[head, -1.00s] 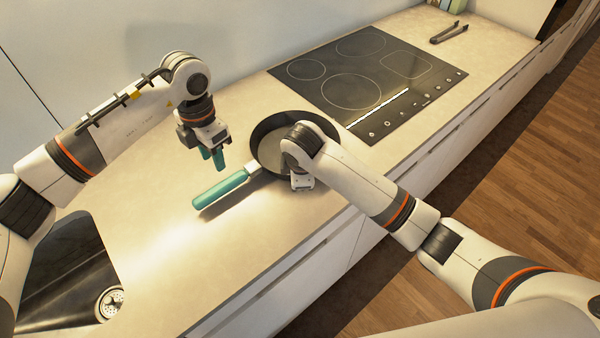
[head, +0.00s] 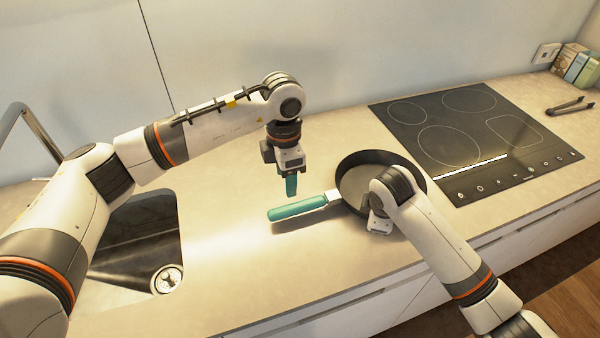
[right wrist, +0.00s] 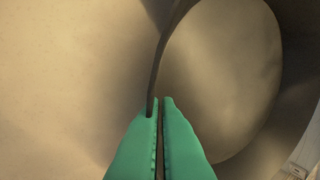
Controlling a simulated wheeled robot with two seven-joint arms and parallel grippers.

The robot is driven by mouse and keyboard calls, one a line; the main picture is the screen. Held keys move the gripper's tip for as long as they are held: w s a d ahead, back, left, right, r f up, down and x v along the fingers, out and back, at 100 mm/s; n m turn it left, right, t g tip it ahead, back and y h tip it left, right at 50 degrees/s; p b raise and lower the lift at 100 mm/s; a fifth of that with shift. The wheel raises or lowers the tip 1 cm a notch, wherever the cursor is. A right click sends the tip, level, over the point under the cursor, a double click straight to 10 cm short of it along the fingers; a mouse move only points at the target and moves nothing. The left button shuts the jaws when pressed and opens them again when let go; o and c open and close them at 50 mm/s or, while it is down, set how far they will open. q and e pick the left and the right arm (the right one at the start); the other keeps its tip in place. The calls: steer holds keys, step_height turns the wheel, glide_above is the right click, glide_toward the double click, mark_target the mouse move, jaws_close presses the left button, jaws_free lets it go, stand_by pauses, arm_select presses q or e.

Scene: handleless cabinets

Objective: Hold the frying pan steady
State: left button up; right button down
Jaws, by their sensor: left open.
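A dark round frying pan (head: 355,182) with a teal handle (head: 297,208) lies on the counter, its handle pointing left. In the head view my left gripper (head: 291,188) is open, pointing down just behind and above the handle, apart from it. My right gripper is at the pan's near rim, its fingers hidden in the head view by my arm. In the right wrist view the teal fingers of my right gripper (right wrist: 161,105) are nearly together, with the thin rim of the pan (right wrist: 228,75) running down between them.
A black cooktop (head: 470,140) lies to the right of the pan. Dark tongs (head: 570,106) and several small boxes (head: 575,65) stand or lie at the far right. A sink (head: 140,235) is at the left. The counter (head: 240,265) between sink and pan is clear.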

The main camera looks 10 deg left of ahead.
mark_target(288, 207)
arm_select(q)
step_height(288, 207, down, 10)
steer(key=shift+f, duration=0.2)
steer(key=shift+c, duration=0.4)
steer(key=c, duration=1.1)
steer(key=shift+o, duration=0.2)
steer(key=shift+s+a, duration=0.5)
steer(key=shift+a, duration=0.35)
steer(key=shift+s+a, duration=0.45)
steer(key=shift+a, duration=0.45)
steer(key=shift+s+a, duration=0.5)
steer(key=shift+a, duration=0.35)
steer(key=shift+f, duration=0.85)
steer(key=o, duration=1.1)
